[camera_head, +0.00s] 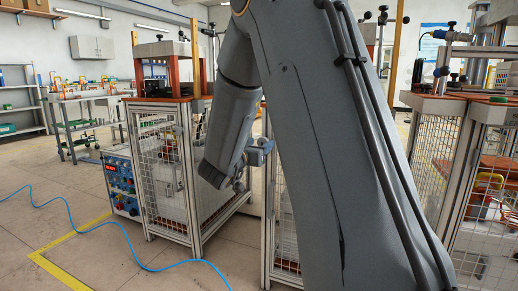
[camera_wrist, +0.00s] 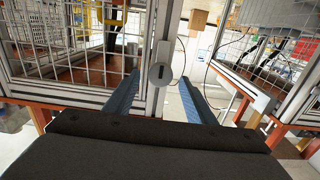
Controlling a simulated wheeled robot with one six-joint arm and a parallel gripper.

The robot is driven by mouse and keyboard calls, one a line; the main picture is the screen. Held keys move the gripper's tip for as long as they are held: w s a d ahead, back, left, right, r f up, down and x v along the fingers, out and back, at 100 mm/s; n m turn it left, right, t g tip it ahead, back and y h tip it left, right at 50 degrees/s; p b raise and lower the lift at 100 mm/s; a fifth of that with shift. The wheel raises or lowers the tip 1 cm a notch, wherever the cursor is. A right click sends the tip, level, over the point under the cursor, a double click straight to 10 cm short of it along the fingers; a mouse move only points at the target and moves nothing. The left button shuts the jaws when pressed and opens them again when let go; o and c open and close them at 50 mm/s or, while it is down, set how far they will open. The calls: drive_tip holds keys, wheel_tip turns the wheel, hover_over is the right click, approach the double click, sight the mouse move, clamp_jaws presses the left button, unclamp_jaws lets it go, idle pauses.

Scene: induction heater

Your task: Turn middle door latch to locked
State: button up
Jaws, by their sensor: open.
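A round grey door latch (camera_wrist: 161,75) with a short dark upright slot sits on an aluminium door post in the wrist view. My gripper (camera_wrist: 158,80) has its two blue fingers spread apart, one on each side of the latch in the picture. Nothing is held between them. I cannot tell how far the fingertips are from the latch, or whether they touch the frame. In the head view, my arm covers the door area and most of my gripper; I cannot make out the latch there.
A caged cabinet (camera_head: 167,180) with mesh sides stands left of my arm. Another mesh enclosure (camera_head: 470,195) stands on the right. A blue hose (camera_head: 143,266) lies across the floor beside a yellow line (camera_head: 60,270). Open floor shows at the left.

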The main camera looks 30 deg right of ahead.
drive_tip(key=shift+w+d, duration=0.25)
drive_tip(key=shift+d, duration=0.1)
drive_tip(key=c, duration=1)
